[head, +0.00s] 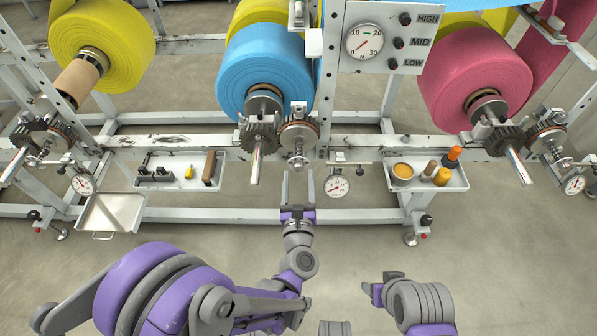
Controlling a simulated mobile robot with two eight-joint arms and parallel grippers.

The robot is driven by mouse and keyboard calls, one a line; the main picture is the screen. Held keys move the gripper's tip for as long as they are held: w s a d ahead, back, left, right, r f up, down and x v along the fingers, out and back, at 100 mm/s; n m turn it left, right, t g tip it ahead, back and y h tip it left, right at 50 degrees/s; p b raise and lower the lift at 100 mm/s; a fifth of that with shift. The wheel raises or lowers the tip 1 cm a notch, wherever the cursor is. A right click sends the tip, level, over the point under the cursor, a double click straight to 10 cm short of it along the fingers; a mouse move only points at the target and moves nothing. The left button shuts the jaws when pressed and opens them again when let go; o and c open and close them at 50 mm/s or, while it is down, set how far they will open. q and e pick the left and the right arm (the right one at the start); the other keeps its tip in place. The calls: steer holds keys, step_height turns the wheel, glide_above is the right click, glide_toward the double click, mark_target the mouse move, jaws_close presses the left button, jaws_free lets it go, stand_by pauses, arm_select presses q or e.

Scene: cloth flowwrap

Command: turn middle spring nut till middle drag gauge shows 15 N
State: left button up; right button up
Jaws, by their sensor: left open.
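The middle spring nut (298,162) is the small metal piece at the near end of the spring shaft, below the copper-edged brake disc (299,135) of the blue roll. My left gripper (298,173) is open, its two fingers pointing at the nut from just below in the picture, with nothing between them. The middle drag gauge (337,187) is a small white dial to the right of this gripper. Its red needle points to the lower left; the figures are too small to read. My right gripper (374,292) is low in the picture, its fingers not clear.
A blue roll (265,75) hangs above the nut, beside a toothed wheel (258,139). A larger dial panel (385,38) marked HIGH, MID and LOW is above right. Trays with tools (150,184) and pots (450,186) flank the middle. Open floor lies in front.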

mark_target(299, 165)
arm_select(q)
steer(key=shift+w, duration=1.3)
jaws_close()
